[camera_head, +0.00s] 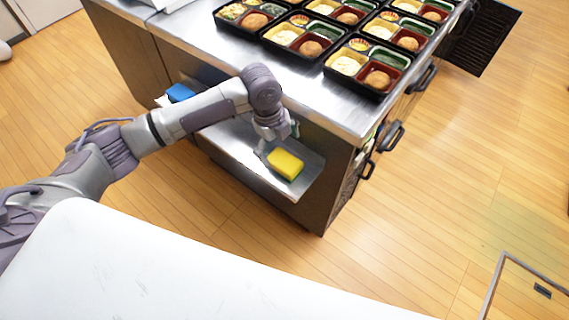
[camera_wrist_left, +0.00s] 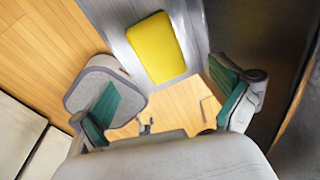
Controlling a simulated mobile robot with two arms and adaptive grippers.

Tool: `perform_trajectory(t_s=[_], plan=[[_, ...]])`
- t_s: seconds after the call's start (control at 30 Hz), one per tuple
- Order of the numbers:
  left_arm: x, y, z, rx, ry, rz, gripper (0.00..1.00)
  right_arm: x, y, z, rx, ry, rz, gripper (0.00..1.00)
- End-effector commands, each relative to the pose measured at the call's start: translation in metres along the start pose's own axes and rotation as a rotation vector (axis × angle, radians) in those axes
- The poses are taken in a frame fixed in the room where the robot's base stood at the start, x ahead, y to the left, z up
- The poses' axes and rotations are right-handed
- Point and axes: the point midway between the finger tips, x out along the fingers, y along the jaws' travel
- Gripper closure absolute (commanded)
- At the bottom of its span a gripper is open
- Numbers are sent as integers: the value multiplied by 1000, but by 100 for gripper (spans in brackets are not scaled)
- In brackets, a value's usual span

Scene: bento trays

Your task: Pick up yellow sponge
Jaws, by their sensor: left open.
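The yellow sponge (camera_head: 285,164) lies on the right part of a metal side shelf (camera_head: 232,148) on the counter's side. In the left wrist view the sponge (camera_wrist_left: 156,48) lies on the metal shelf, beyond my fingertips and between their lines. My left gripper (camera_head: 278,135) is just above and behind the sponge in the head view, partly hidden by its own wrist. In the left wrist view my left gripper (camera_wrist_left: 168,100) is open with nothing between its green-padded fingers. My right gripper is not in view.
Several bento trays (camera_head: 362,66) stand on the metal counter (camera_head: 300,92) above the shelf. A blue object (camera_head: 180,92) lies at the shelf's left end. Black handles (camera_head: 392,136) stick out on the counter's right side. Open wooden floor lies to the right.

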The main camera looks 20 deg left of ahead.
Motion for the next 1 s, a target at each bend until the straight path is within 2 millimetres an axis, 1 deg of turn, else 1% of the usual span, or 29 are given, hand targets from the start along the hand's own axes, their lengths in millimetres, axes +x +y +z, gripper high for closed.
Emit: perform_trajectory(t_s=[0.03,0.1,0.27,0.33,0.5,0.6,0.73,1.0], plan=[[10,0,0,-1,1,1,0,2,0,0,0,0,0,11],[18,0,0,0,1,0,0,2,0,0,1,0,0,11],[27,0,0,0,0,0,0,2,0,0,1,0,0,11],[35,1,0,-1,0,0,0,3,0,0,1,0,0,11],[61,2,1,0,1,1,0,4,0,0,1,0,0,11],[72,2,1,-1,0,0,0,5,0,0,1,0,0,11],[77,1,1,-1,0,-2,0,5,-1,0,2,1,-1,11],[77,1,1,0,-1,-2,0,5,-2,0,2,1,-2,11]])
